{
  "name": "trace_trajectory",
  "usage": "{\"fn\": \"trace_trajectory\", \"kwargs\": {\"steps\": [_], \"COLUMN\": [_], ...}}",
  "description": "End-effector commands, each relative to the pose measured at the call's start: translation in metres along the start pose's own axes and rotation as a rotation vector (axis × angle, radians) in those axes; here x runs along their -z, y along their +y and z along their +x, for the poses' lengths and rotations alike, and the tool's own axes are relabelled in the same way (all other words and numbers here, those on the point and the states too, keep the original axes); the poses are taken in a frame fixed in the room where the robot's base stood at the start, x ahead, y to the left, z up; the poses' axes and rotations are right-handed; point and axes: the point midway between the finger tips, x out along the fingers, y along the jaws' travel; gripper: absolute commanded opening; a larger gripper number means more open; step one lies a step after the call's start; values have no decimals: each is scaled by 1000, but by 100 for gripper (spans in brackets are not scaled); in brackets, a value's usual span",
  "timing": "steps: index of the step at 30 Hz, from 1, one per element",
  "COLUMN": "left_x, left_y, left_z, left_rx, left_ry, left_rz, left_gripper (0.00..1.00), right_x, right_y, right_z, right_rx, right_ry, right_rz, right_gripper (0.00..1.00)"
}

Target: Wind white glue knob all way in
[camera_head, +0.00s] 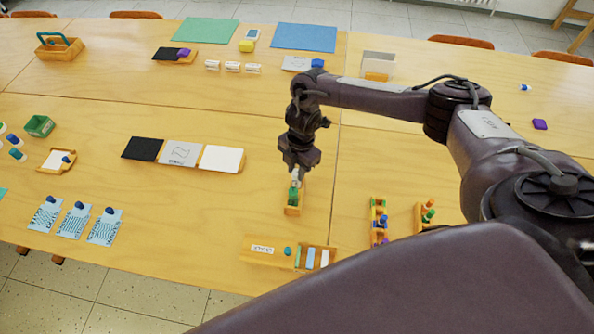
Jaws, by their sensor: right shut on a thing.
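My right gripper (297,170) comes down from above in the head view and is shut on a small white piece, which looks like the white glue knob (295,182). The white piece sits at the upper end of a narrow orange holder (292,211), with a green part (294,196) just below it in the picture. The fingers hide part of the white piece, so how far in it is wound cannot be told. My left gripper is not in view.
An orange tray (262,258) with a label and compartments lies in front of the holder. Racks with colored pieces (379,221) stand to its right. A row of black, grey and white pads (182,153) lies to the left. The table between is mostly clear.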

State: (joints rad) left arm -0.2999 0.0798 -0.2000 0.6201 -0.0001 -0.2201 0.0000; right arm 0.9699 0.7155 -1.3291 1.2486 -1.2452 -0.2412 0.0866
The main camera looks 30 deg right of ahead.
Motion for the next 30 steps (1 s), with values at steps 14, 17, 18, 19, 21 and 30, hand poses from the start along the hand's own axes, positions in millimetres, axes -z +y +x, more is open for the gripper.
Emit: {"fn": "trace_trajectory", "kwargs": {"steps": [14,17,18,19,21,30], "left_x": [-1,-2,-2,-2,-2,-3], "left_y": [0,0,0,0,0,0], "left_z": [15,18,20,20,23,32], "left_rx": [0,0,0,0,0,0], "left_ry": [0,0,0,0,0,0], "left_rz": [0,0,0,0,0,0], "left_gripper": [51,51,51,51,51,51], "right_x": [-1,-1,-1,-1,0,0], "right_y": [0,1,0,0,0,0], "right_z": [1,1,1,1,2,1], "right_rx": [22,26,29,30,34,49], "right_ry": [-2,-2,-2,-2,-2,-1], "right_rz": [-185,-226,-242,-254,-282,-404], "right_gripper": [14,14,14,14,14,14]}}
